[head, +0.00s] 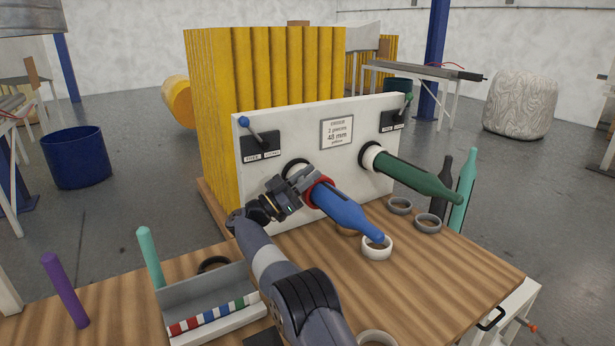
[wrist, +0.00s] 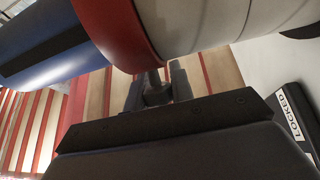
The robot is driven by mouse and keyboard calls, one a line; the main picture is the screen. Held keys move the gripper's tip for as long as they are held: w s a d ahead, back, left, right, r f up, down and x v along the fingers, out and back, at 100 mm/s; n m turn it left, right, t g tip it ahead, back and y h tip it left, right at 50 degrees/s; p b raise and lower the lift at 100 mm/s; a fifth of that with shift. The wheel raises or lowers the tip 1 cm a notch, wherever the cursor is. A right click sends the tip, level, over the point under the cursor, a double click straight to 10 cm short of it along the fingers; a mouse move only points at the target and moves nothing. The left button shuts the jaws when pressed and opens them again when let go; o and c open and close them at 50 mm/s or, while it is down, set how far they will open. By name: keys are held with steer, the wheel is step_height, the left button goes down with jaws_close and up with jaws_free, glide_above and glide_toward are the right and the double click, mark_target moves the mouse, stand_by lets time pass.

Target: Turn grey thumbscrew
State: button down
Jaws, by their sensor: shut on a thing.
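The grey thumbscrew (wrist: 153,78) shows in the wrist view as a short grey stem under the red collar (wrist: 120,28). My gripper (wrist: 158,90) is shut on it, with one finger on each side. In the head view my gripper (head: 304,183) is at the root of the blue spindle (head: 346,213), right beside the red collar, and hides the thumbscrew there. The blue spindle juts from the white panel (head: 290,125) toward the lower right. A label reading LOCKED (wrist: 291,116) shows at the right of the wrist view.
A green spindle (head: 415,178) juts from the panel to the right. Blue (head: 245,122) and green (head: 408,98) levers sit on the panel. Several rings, including a white one (head: 377,252), lie on the wooden table (head: 460,275). A grey tray (head: 205,290) and upright sticks stand at left.

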steer(key=c, duration=1.2)
jaws_free()
steer(key=v, duration=0.7)
steer(key=shift+b, duration=0.35)
steer(key=shift+s+a, duration=0.1)
steer(key=shift+a, duration=0.05)
